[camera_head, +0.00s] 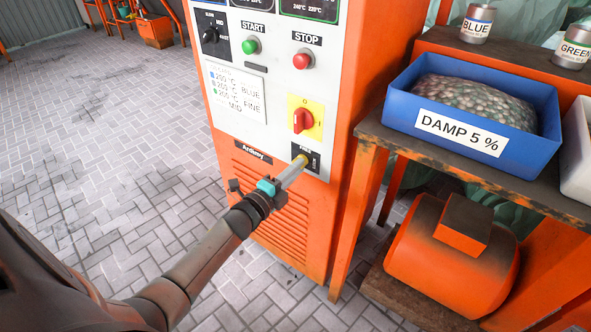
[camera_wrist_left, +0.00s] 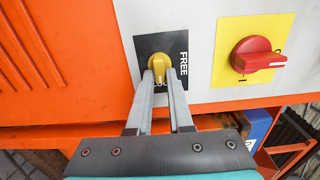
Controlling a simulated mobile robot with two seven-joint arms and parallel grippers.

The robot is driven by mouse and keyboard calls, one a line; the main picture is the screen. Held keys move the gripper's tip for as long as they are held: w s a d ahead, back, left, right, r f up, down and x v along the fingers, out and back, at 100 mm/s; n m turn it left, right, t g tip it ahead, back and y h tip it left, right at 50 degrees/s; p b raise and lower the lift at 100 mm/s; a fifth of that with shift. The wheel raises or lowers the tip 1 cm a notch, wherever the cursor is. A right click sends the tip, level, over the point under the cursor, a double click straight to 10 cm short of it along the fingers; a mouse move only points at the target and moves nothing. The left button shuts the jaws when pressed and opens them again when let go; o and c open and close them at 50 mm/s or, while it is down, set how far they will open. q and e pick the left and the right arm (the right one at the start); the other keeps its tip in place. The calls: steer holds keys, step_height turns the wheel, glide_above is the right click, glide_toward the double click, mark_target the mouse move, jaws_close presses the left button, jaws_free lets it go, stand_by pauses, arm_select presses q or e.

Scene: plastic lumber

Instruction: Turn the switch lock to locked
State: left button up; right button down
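The switch lock is a yellow knob (camera_wrist_left: 159,62) on a black plate (camera_wrist_left: 180,43) on the white machine panel. The word FREE shows on the plate in the left wrist view. In the head view the black plate (camera_head: 313,161) is low on the panel, with the knob mostly hidden by the fingertips. My left gripper (camera_head: 299,163) reaches it from the lower left. In the left wrist view its two fingertips (camera_wrist_left: 160,78) lie on either side of the knob's handle and appear closed on it. My right gripper is not in view.
A red rotary switch (camera_head: 303,120) on a yellow plate sits just above the lock. A green start button (camera_head: 251,45) and red stop button (camera_head: 302,60) are higher. An orange rack (camera_head: 362,190) with a blue bin (camera_head: 400,107) stands close on the right. Floor at left is clear.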

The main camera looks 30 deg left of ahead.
arm_select(q)
steer(key=o, duration=0.4)
steer(key=s+a+p, duration=0.1)
steer(key=s+p, duration=0.3)
steer(key=s, duration=1.1)
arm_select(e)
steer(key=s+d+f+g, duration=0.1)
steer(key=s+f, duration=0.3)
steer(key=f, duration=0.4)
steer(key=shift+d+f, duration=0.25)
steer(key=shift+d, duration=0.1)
arm_select(q)
steer(key=shift+s, duration=0.1)
